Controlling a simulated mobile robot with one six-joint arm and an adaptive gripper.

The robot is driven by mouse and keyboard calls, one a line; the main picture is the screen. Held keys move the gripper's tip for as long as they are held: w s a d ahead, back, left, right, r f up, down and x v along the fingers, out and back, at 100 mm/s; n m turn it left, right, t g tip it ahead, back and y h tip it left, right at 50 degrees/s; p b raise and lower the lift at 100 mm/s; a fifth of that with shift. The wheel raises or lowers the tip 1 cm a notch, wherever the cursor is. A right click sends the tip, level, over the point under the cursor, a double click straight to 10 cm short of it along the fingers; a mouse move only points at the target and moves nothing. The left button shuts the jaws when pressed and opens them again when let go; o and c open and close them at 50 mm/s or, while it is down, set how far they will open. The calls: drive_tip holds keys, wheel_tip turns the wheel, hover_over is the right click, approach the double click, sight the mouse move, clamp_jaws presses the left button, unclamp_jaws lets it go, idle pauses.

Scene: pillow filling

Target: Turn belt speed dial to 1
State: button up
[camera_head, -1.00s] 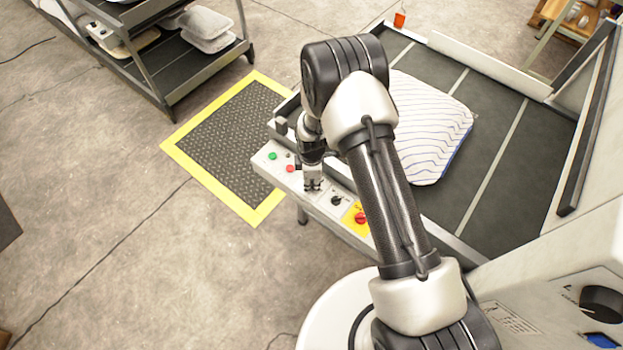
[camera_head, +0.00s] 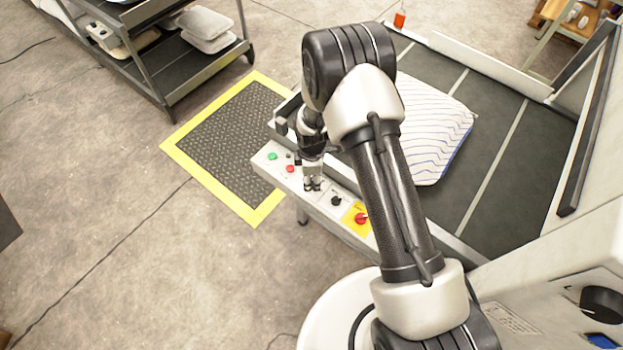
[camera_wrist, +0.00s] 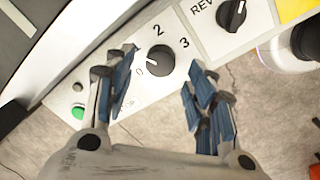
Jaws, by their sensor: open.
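The belt speed dial (camera_wrist: 159,62) is a round black knob on a pale panel in the wrist view, with 0, 2 and 3 printed around it. Its white mark points left, toward the 0; the 1 is not visible, and a finger covers part of the panel's left side. My gripper (camera_wrist: 163,60) is open, with one blue-padded finger left of the dial and the other right of it; contact cannot be told. In the head view my gripper (camera_head: 312,186) points down over the control panel (camera_head: 322,206) and hides the dial.
A black REV selector (camera_wrist: 231,14) sits right of the dial, then a red stop button (camera_head: 361,218) on yellow. Green (camera_head: 272,156) and red (camera_head: 290,168) buttons lie left. A striped pillow (camera_head: 432,130) rests on the dark belt (camera_head: 520,150) behind my arm.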

wheel_tip(320, 180, up, 9)
drive_tip(key=shift+s+r, duration=0.2)
drive_tip(key=shift+s, duration=0.15)
drive_tip(key=shift+r, duration=0.1)
idle(0.3)
wheel_tip(320, 180, up, 13)
drive_tip(key=m+t, duration=0.1)
drive_tip(key=m, duration=0.3)
hover_over(312, 184)
drive_tip(key=d, duration=0.4)
drive_tip(key=s+d+r+m+t, duration=0.1)
drive_tip(key=s+d+r+m, duration=0.15)
drive_tip(key=r, duration=0.25)
drive_tip(key=s+d+r+m, duration=0.2)
drive_tip(key=s+r, duration=0.2)
drive_tip(key=r, duration=0.2)
drive_tip(key=s+d+r+m+t, duration=0.1)
drive_tip(key=s+d+r+m, duration=0.2)
drive_tip(key=s, duration=0.6)
drive_tip(key=s+d+r+m+t, duration=0.1)
drive_tip(key=s+d+r+m, duration=0.2)
drive_tip(key=s+r+m, duration=0.3)
drive_tip(key=s+m, duration=0.1)
drive_tip(key=s, duration=0.2)
drive_tip(key=shift+s, duration=0.25)
